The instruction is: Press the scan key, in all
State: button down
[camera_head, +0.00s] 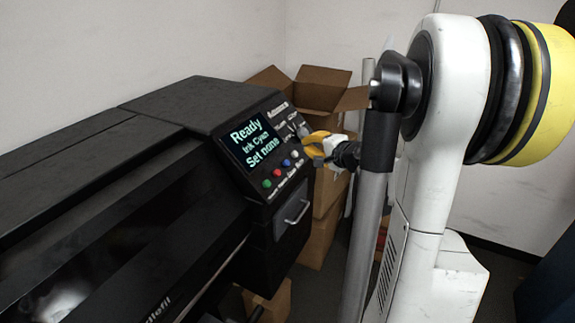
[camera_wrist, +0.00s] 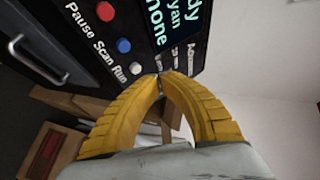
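The black printer's control panel (camera_head: 258,150) has a lit display (camera_head: 255,143) reading "Ready", "Ink Cyan", "Set none". Below it is a row of round keys: green (camera_head: 267,183), red (camera_head: 277,173), blue (camera_head: 286,163) and white (camera_head: 295,154). In the wrist view the label "Scan" lies beside the blue key (camera_wrist: 124,45), between "Pause" by the red key (camera_wrist: 105,11) and "Run" by the white key (camera_wrist: 135,68). My gripper (camera_head: 307,144) has yellow fingers, their tips together (camera_wrist: 160,76) and empty, at the panel's right end past the white key. Contact with the panel cannot be told.
Open cardboard boxes (camera_head: 318,88) stand stacked behind and right of the printer. A metal handle (camera_head: 297,212) sticks out below the panel. A grey upright pole stands in front of my arm. White walls close off the back.

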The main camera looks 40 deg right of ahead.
aim_at(284, 155)
jog(key=shift+w+a+f+b, duration=0.3)
jog(key=shift+w+f+b, duration=0.3)
jog(key=shift+w+f, duration=0.2)
jog(key=shift+w+a+f+b, duration=0.3)
jog(key=shift+w+f+b, duration=0.25)
jog(key=shift+w+f, duration=0.25)
jog(key=shift+w+a+f+b, duration=0.3)
jog(key=shift+w+f+b, duration=0.35)
jog(key=shift+f, duration=0.2)
jog(key=shift+w+a+f+b, duration=0.15)
jog(key=shift+w+f+b, duration=0.15)
jog(key=shift+b, duration=0.05)
jog(key=shift+w+a+f+b, duration=0.1)
jog(key=shift+w+f+b, duration=0.2)
jog(key=shift+b, duration=0.05)
dwell(0.4)
jog(key=shift+s+d+r+p, duration=0.2)
jog(key=shift+s+r+p, duration=0.25)
jog(key=shift+s+r, duration=0.2)
jog(key=s+r+p, duration=0.1)
jog(key=s+d+r+p, duration=0.1)
jog(key=s+r, duration=0.1)
jog(key=shift+s+d+r, duration=0.1)
jog(key=shift+d+r, duration=0.05)
jog(key=shift+r, duration=0.1)
dwell(0.5)
